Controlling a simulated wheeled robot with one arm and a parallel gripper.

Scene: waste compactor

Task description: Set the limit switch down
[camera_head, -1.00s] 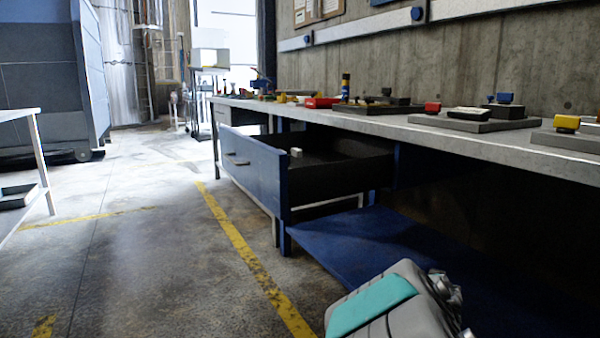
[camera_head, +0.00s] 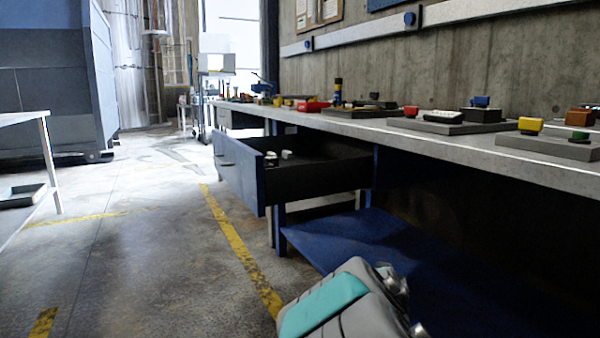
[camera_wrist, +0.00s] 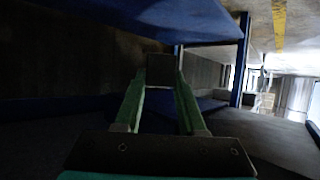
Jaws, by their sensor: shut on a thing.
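In the wrist view my gripper (camera_wrist: 162,84) has two long green fingers shut on a small dark brownish box, the limit switch (camera_wrist: 160,68), held at the fingertips. Its far side is hidden and its details are too dark to read. No surface visibly touches it. In the head view part of my arm shows at the bottom, but the held switch cannot be made out there.
An open blue drawer (camera_head: 238,176) under the long grey workbench (camera_head: 395,133) holds small pale items (camera_head: 287,155). A blue lower shelf (camera_head: 345,240) lies below. Boards with coloured parts (camera_head: 450,124) crowd the benchtop. Floor left of the yellow line (camera_head: 235,245) is clear.

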